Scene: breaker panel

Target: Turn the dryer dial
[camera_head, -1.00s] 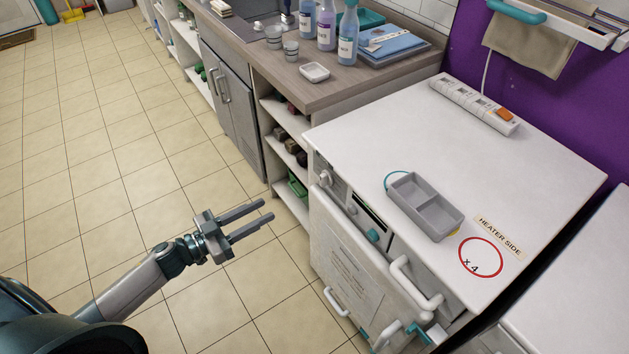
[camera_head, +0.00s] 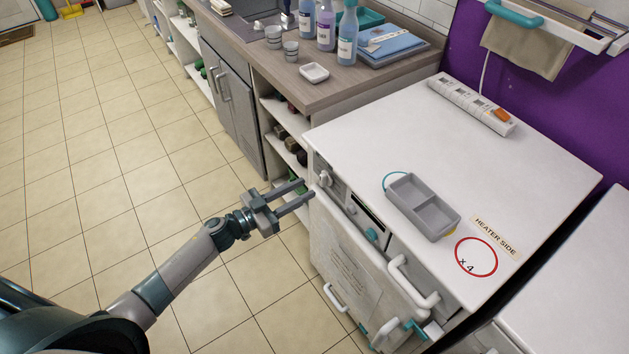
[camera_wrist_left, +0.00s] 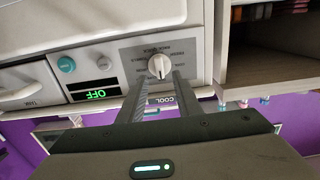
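The dryer (camera_head: 350,260) is the white machine at the right in the head view. Its dial (camera_head: 325,178) is a small pale knob at the left end of the front panel. In the left wrist view the dial (camera_wrist_left: 159,66) sits on a grey plate with lettering around it, the picture upside down. A display (camera_wrist_left: 96,94) beside it reads OFF in green. My left gripper (camera_head: 307,190) is open and empty, its fingertips just short of the panel. In the wrist view its two fingers (camera_wrist_left: 160,80) lie on either side of the dial's line, apparently not touching it. My right gripper is out of view.
A teal button (camera_wrist_left: 66,64) is on the panel beyond the display. White handles (camera_head: 413,285) stick out from the front. A grey tray (camera_head: 424,206) and a power strip (camera_head: 472,103) lie on top. Open shelves (camera_head: 283,130) stand left of the dryer; the floor (camera_head: 110,180) is clear.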

